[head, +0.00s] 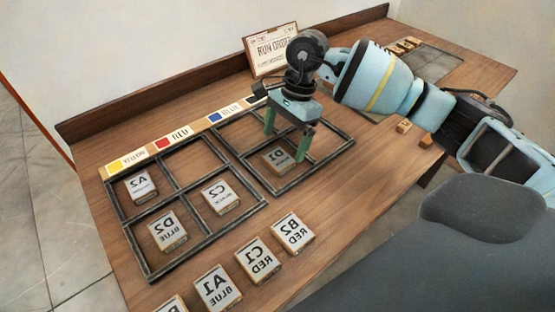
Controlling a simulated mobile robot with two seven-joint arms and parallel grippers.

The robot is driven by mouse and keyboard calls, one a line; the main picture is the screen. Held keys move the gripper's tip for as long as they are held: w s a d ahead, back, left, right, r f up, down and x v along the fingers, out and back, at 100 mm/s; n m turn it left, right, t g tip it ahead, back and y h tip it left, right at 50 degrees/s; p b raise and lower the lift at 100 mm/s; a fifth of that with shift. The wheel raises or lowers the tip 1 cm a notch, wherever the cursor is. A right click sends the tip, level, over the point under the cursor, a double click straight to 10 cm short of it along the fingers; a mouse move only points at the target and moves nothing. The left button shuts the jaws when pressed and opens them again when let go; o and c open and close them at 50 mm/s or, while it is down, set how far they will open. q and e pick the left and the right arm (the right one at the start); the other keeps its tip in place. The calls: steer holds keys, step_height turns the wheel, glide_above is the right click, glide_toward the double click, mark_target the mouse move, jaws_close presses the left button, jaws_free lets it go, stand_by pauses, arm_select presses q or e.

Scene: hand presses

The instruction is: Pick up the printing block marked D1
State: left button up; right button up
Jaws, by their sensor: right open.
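A wooden block with a pale top (277,160) lies in the near compartment of the right black frame. Its mirrored mark seems to read D1, but my gripper partly covers it. My right gripper (286,147) is over this block, fingers pointing down and spread apart, with nothing held. One fingertip is by the block's right side and the other is toward its far left. I cannot tell whether they touch it. My left gripper is out of view.
The left black frame (207,234) holds blocks A2 (141,187), D2 (167,232) and C2 (220,197). B2 (292,233), C1 (257,260), A1 (217,288) and another block lie along the front. A run order sign (265,52) stands behind. Small blocks (404,126) lie right.

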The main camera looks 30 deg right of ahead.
mark_target(278, 158)
steer(key=shift+w+x, duration=0.1)
steer(key=shift+x, duration=1.15)
steer(key=shift+w+x, duration=0.15)
steer(key=shift+x, duration=1.15)
steer(key=shift+d, duration=0.15)
steer(key=c, duration=1.1)
steer(key=shift+r, duration=0.45)
steer(key=r, duration=0.2)
steer(key=shift+s+r, duration=0.3)
steer(key=shift+s, duration=0.05)
steer(key=s+a, duration=0.2)
steer(key=s, duration=0.2)
steer(key=s+a+r, duration=0.1)
steer(key=s+a, duration=0.1)
steer(key=s, duration=0.3)
steer(key=s+a, duration=0.3)
steer(key=s, duration=0.1)
steer(key=shift+s+a+r+b, duration=0.1)
steer(key=shift+s+r+b, duration=0.1)
steer(key=shift+s+b, duration=0.2)
